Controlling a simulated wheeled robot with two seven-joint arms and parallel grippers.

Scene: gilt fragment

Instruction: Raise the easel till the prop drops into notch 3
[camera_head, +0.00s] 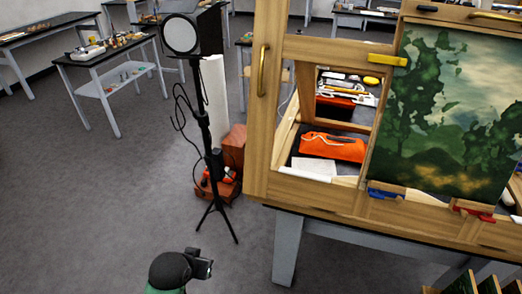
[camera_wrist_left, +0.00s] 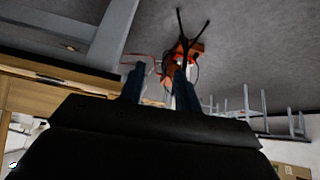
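The easel is a wooden frame (camera_head: 262,150) on a dark-topped table at the right of the head view. A brass handle (camera_head: 263,70) is on its left upright and another brass handle (camera_head: 497,15) on its top right. A green landscape painting (camera_head: 440,115) covers its right part. I cannot make out the prop or its notches. My left gripper (camera_head: 200,264) is at the bottom of the head view, left of and apart from the easel. In the left wrist view its two fingers (camera_wrist_left: 160,75) stand apart with nothing between them. My right gripper is not in view.
A lamp (camera_head: 181,34) on a thin black tripod stands on the floor left of the easel, by an orange case (camera_head: 218,186). An orange pouch (camera_head: 333,147) lies behind the frame. Side tables (camera_head: 105,58) stand far left.

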